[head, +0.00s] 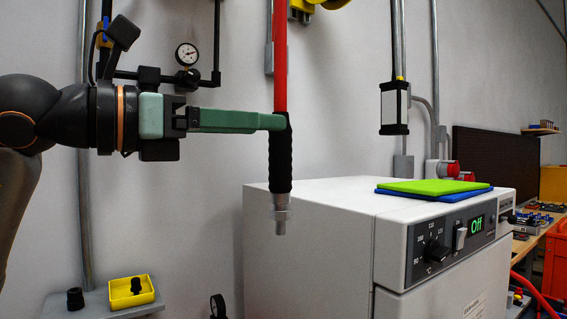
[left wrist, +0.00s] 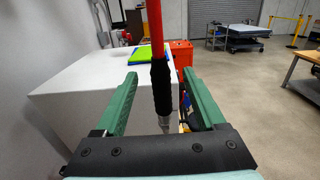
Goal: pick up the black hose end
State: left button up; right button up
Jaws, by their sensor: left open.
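The black hose end (head: 281,160) hangs upright from a red hose (head: 280,60), with a ribbed black grip and a metal nozzle (head: 281,215) at its bottom. My left gripper (head: 276,122), with green fingers, reaches in from the left at the upper part of the black grip. In the left wrist view the black hose end (left wrist: 161,88) stands between the two open fingers (left wrist: 160,74), with a visible gap on each side. The fingers are not closed on it. My right gripper is not in view.
A white oven-like cabinet (head: 310,215) with a dial and a display reading "Off" stands close behind and right of the nozzle. Green (head: 433,186) and blue sheets lie on top. A yellow tray (head: 132,291) sits on a shelf at lower left. A pressure gauge (head: 187,54) is on the wall.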

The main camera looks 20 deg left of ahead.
pick_arm(q)
jog(key=p+x, duration=0.1)
jog(key=x, duration=0.2)
jog(key=shift+w+d, duration=0.2)
jog(key=p+x, duration=0.1)
jog(key=x, duration=0.3)
jog(key=shift+w+f, duration=0.15)
jog(key=shift+c, duration=0.2)
grip_shut()
